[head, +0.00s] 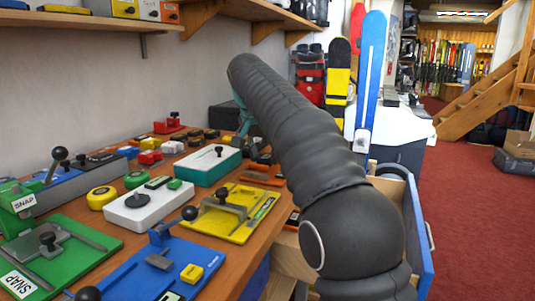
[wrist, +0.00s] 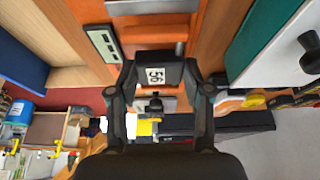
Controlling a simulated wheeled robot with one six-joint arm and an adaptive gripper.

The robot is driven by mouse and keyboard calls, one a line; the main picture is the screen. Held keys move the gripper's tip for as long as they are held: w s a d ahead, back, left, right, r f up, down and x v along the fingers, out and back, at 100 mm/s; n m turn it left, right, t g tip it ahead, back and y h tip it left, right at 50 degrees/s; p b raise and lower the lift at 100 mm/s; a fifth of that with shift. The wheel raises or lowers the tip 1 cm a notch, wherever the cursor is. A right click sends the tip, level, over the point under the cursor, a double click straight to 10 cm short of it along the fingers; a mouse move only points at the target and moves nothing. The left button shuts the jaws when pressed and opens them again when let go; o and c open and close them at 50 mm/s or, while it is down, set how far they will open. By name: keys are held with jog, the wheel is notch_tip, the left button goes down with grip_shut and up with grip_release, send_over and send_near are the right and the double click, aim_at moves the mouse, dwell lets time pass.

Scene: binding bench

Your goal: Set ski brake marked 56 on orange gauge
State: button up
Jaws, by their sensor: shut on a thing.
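The ski brake marked 56 (wrist: 155,73) is a dark block with a white label in the wrist view. My gripper (wrist: 160,84) is shut on it, one finger on each side. The orange gauge (wrist: 150,34) lies just beyond the brake in the wrist view, with a grey pin near its edge. I cannot tell whether the brake touches it. In the head view, part of the orange gauge (head: 262,180) shows behind the yellow board, beside my arm.
A yellow board (head: 238,232), a blue board (head: 128,276) and a green board (head: 95,240) with fittings fill the near bench. A white box (head: 150,208) and a teal-sided white box (head: 208,165) stand left of the gauge. An open blue drawer (head: 420,230) is at right.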

jog(key=shift+f, duration=0.6)
dwell(0.7)
jog(key=o, duration=1.3)
jog(key=c, duration=0.3)
jog(key=shift+w, duration=0.1)
jog(key=shift+r+p, duration=0.45)
jog(key=shift+r, duration=0.9)
jog(key=shift+w+r, duration=0.15)
jog(key=shift+r, duration=2.2)
